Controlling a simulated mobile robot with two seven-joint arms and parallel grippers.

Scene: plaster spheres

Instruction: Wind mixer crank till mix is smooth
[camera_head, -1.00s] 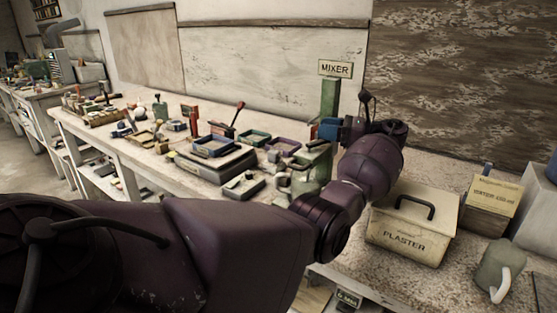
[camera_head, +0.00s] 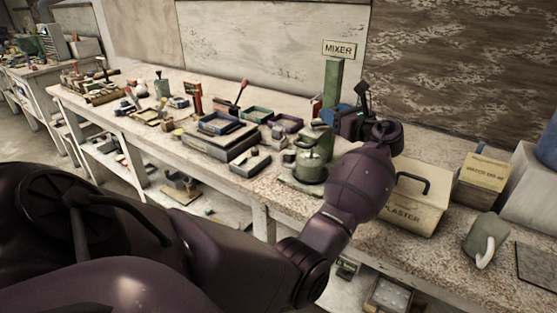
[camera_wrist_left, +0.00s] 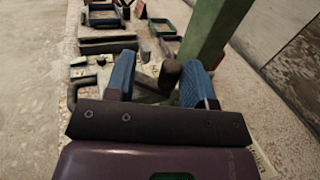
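The mixer has a green post (camera_head: 333,84) and a round green pot (camera_head: 311,167) on the speckled bench. A MIXER sign (camera_head: 339,48) is above the post. My left gripper (camera_head: 338,112) is beside the post, above and behind the pot. In the left wrist view its two blue fingers (camera_wrist_left: 158,82) are spread apart. A dark, upright rounded knob (camera_wrist_left: 170,73), perhaps the crank grip, shows between them, nearer the right finger; I cannot tell whether they touch. The green post (camera_wrist_left: 213,35) rises just beyond the right finger. The mix inside the pot cannot be seen. My right gripper is not in view.
A lidded PLASTER box (camera_head: 418,207) stands right of the mixer, with a smaller box (camera_head: 484,180) and a grey-green jug (camera_head: 481,240) farther right. Trays (camera_head: 220,124) and small tools crowd the bench to the left. A wall (camera_head: 270,50) closes the back.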

